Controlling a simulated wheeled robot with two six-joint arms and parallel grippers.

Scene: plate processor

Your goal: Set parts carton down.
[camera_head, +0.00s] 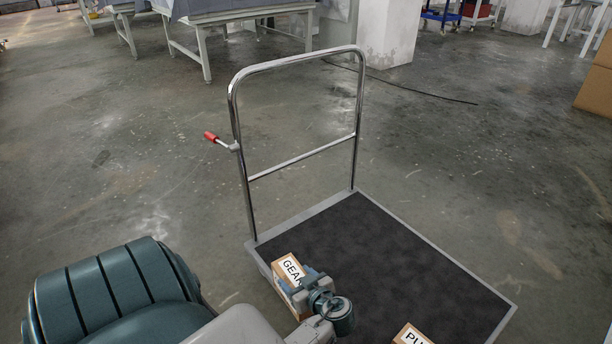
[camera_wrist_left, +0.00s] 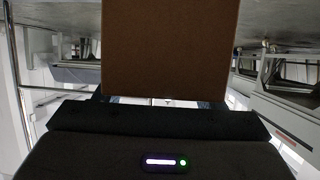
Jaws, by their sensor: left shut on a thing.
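A small brown carton with a white label reading "GEA..." (camera_head: 289,268) is at the left edge of the flatbed trolley (camera_head: 400,232). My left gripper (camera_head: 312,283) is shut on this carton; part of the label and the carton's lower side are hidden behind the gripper. In the left wrist view the carton's plain brown face (camera_wrist_left: 170,50) fills the upper middle, between the fingers. I cannot tell whether the carton touches the deck. A second carton labelled "PU..." (camera_head: 411,335) shows at the bottom edge, on the deck's near part. My right gripper is not in view.
The trolley's chrome handle frame (camera_head: 296,62) stands upright at its far left end, with a red-tipped lever (camera_head: 211,137). The middle of the dark deck is clear. Tables (camera_head: 230,18), a pillar (camera_head: 388,32) and large cardboard boxes (camera_head: 598,82) stand farther back.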

